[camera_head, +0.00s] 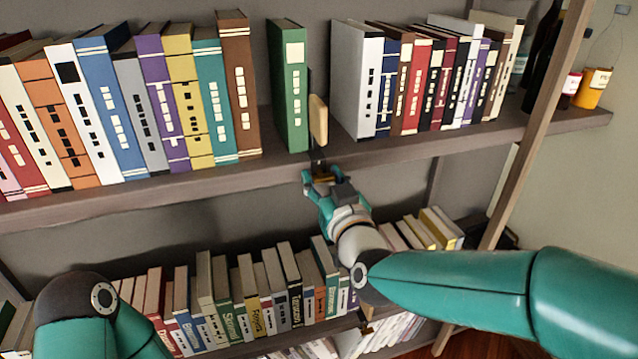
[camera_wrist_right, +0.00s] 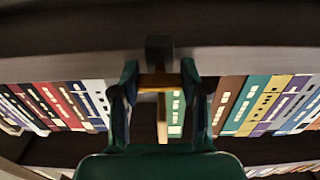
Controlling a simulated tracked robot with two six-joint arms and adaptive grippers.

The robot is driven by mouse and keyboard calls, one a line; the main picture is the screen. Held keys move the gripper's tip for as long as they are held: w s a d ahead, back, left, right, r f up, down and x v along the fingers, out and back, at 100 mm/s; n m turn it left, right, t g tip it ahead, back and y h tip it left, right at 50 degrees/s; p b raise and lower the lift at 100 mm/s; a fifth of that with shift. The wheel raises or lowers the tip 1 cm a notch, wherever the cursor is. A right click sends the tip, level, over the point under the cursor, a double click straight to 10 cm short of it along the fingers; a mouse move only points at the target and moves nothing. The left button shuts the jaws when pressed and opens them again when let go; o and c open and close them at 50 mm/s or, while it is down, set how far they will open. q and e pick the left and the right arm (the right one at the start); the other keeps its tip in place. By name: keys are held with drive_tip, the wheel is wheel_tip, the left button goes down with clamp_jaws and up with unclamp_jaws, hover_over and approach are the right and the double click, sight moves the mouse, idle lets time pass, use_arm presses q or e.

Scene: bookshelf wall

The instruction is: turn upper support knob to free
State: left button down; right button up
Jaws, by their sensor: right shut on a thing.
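The upper support stands on the upper shelf as a thin dark plate with a tan pad (camera_head: 318,121), just right of a green book (camera_head: 289,88). Its brass-coloured knob (camera_head: 322,174) is at the shelf's front edge, below the pad, mostly hidden by my gripper in the head view. My right gripper (camera_head: 318,181) is shut on the knob. In the right wrist view the knob (camera_wrist_right: 158,81) shows as a brass bar between the two fingers, below a dark block (camera_wrist_right: 159,50). I cannot tell the knob's turn angle. My left gripper is out of view.
The upper shelf (camera_head: 230,176) holds a row of books left of the support and another row (camera_head: 430,80) to the right, after a gap. The lower shelf holds more books (camera_head: 250,290) below my right gripper. A slanted wooden post (camera_head: 537,125) stands at right.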

drive_tip(key=o, duration=1.2)
drive_tip(key=shift+c, duration=0.2)
drive_tip(key=shift+s, duration=0.1)
drive_tip(key=v, duration=1.1)
drive_tip(key=shift+s, duration=0.35)
drive_tip(key=shift+d, duration=0.2)
